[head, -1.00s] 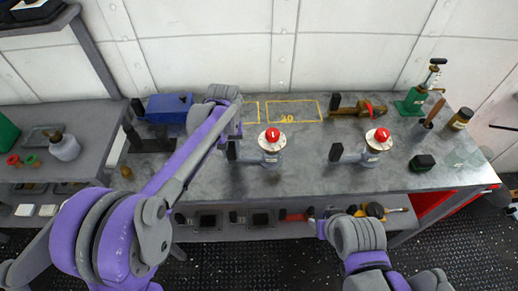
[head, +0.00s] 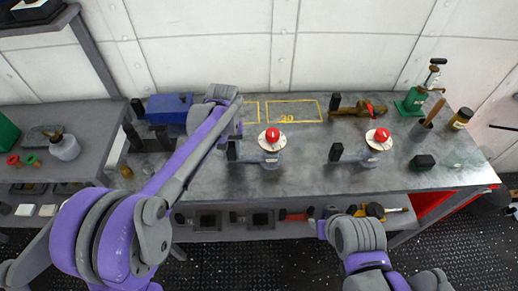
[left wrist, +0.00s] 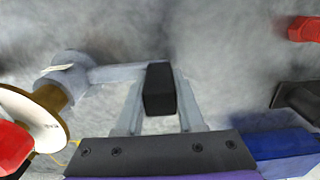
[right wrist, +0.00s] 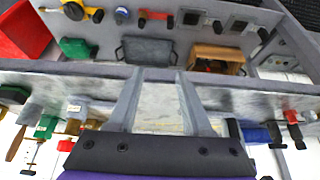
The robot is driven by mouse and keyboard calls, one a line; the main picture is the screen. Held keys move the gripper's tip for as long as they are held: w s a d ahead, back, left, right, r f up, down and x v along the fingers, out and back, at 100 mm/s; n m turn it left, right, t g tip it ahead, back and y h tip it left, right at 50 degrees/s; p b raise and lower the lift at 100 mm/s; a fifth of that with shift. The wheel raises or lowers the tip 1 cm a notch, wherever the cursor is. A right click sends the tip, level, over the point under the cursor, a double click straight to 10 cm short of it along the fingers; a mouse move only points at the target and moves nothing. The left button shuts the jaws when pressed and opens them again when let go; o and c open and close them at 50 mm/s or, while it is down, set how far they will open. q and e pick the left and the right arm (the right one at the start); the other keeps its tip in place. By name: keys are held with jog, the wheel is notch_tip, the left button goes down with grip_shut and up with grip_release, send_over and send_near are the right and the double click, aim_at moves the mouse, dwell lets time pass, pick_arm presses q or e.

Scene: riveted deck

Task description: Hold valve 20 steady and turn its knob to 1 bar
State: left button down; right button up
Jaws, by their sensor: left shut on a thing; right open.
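A valve (head: 270,158) with a grey-blue body, white dial and red knob (head: 273,135) stands on the bench, just in front of the yellow outline marked 20 (head: 290,112). No number is readable on it. In the left wrist view its dial (left wrist: 45,130) and red knob (left wrist: 10,148) show at the left edge. A side pipe ends in a black block (left wrist: 160,88). My left gripper (left wrist: 160,112) is shut on this block. My right gripper (right wrist: 163,100) is open and empty, low near the bench's front edge, apart from the valve.
A similar valve (head: 377,140) stands to the right, with its own black block (head: 336,152). A blue box-shaped thing (head: 168,107) is on the left. A green box (head: 422,162) and tools stand at the right end. A lower shelf (head: 283,230) holds more items.

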dwell(0.4)
jog(key=shift+o, duration=1.3)
jog(key=shift+r, duration=0.1)
jog(key=shift+o, duration=1.3)
jog(key=w+a+r+m+g, duration=0.2)
jog(key=w+a+r+m, duration=0.2)
jog(key=w+r, duration=0.8)
jog(key=shift+w+a+r+g, duration=0.2)
jog(key=shift+w+r+g, duration=0.1)
jog(key=shift+w, duration=0.6)
notch_tip(320, 180, up, 5)
jog(key=m+g, duration=0.3)
jog(key=m, duration=0.2)
send_over(273, 132)
notch_tip(273, 132, down, 11)
jog(key=shift+r, duration=0.1)
grip_shut()
